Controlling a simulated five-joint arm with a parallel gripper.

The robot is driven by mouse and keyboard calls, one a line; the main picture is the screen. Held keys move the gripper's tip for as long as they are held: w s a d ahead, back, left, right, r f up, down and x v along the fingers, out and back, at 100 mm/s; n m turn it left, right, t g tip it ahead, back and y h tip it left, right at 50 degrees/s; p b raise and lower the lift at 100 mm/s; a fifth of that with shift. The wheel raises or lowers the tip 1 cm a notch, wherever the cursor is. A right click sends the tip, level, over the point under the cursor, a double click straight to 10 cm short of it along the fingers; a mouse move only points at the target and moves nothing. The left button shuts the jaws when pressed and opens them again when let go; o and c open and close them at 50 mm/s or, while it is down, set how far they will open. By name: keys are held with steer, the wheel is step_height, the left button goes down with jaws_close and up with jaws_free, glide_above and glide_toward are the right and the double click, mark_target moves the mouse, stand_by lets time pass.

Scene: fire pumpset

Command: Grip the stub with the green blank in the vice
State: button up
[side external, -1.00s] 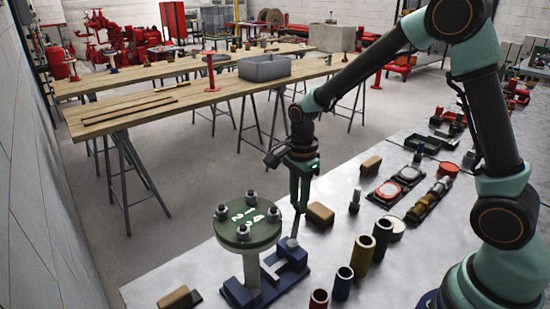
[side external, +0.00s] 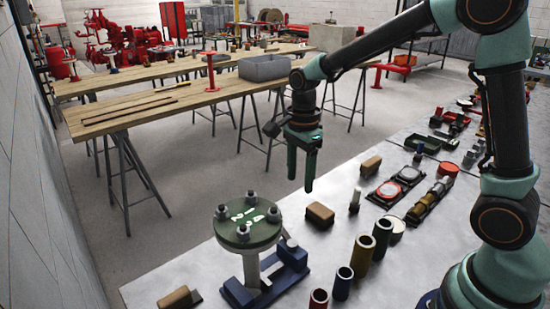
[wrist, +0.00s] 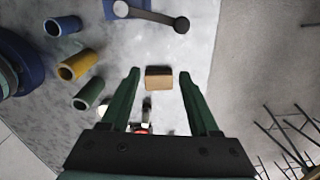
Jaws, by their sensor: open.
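The stub (side external: 251,269) is a pale grey pipe standing upright at the blue vice (side external: 294,257). On its top sits the round green blank (side external: 247,232) with several bolts and pale markings. The vice's lever, with a rounded end (side external: 291,243), shows behind the blank; the jaws' contact with the stub is partly hidden. In the wrist view a grey bar with a dark knob (wrist: 181,24), apparently this lever, shows at the top. My gripper (side external: 300,184) is open and empty, above and to the right of the blank. Its spread fingers (wrist: 157,78) show in the wrist view.
A brown block (side external: 320,215) lies on the bench below my gripper, and it shows between the fingers in the wrist view (wrist: 159,78). Several tubes, including a gold one (side external: 362,256) and a blue one (side external: 343,283), stand right of the vice. Another brown block (side external: 180,298) lies at left.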

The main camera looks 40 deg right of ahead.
step_height(320, 180, up, 6)
steer(key=shift+f, duration=0.25)
steer(key=s+d+r+n+t, duration=0.1)
steer(key=s+r+n+t, duration=0.15)
steer(key=s+n, duration=0.55)
steer(key=s+d+r+n+t, duration=0.1)
steer(key=s+r+n+t, duration=0.15)
steer(key=n, duration=0.85)
steer(key=w+a+f+m+g, duration=0.3)
steer(key=w+a+m, duration=0.1)
steer(key=w+m, duration=0.25)
steer(key=w+a+f+m+g, duration=0.25)
steer(key=w+m, duration=0.25)
steer(key=w, duration=0.3)
steer(key=shift+t, duration=0.25)
steer(key=f, duration=1.1)
steer(key=shift+s+a+f, duration=0.3)
steer(key=shift+f, duration=0.05)
